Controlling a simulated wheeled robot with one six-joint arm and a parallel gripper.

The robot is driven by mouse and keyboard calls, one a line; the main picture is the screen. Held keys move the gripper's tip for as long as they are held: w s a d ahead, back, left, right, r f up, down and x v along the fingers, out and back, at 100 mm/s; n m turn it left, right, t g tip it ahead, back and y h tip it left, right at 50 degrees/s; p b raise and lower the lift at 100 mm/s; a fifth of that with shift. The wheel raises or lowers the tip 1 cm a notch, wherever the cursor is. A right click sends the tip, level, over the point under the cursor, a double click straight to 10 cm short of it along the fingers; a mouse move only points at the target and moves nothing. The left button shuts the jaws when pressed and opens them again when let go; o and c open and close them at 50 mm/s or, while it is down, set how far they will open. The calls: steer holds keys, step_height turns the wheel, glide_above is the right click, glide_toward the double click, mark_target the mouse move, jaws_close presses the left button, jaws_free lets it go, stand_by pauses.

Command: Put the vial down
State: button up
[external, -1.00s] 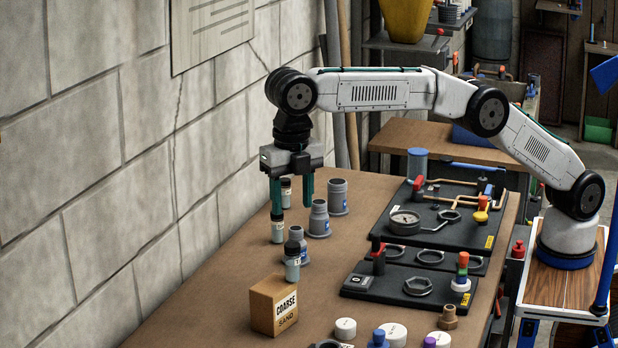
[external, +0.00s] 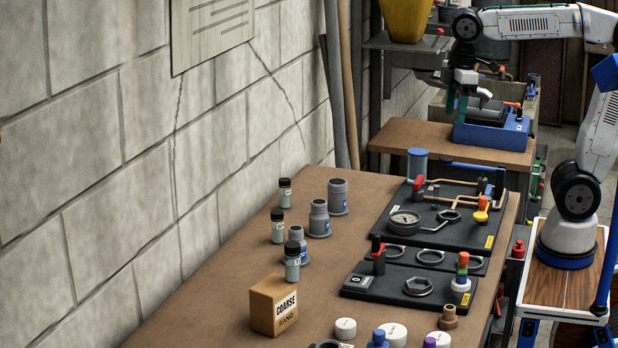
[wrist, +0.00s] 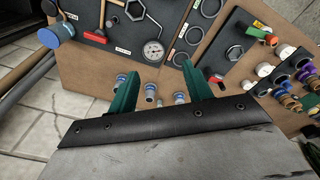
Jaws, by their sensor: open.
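Three small vials with dark caps stand upright on the brown bench in the external view: a rear vial (external: 285,194), a middle vial (external: 277,228) and a front vial (external: 292,264). The front one partly overlaps a grey cup (external: 301,243) from this angle; I cannot tell whether they touch.
Grey fittings (external: 338,197) stand right of the vials. A COARSE SAND box (external: 276,306) is at the front. Black panels (external: 448,218) with a gauge and valves fill the bench's right side. The blue box (external: 492,133) sits on the rear table. The block wall borders the left.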

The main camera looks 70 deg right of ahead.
steer(key=s+d+f+m, duration=0.3)
steer(key=s+f, duration=0.2)
steer(key=s, duration=0.2)
steer(key=s+d+f+m, duration=0.3)
steer(key=s+f+m, duration=0.1)
steer(key=s+f, duration=0.2)
steer(key=shift+s+d, duration=0.15)
steer(key=shift+s, duration=0.6)
steer(key=shift+o, duration=0.4)
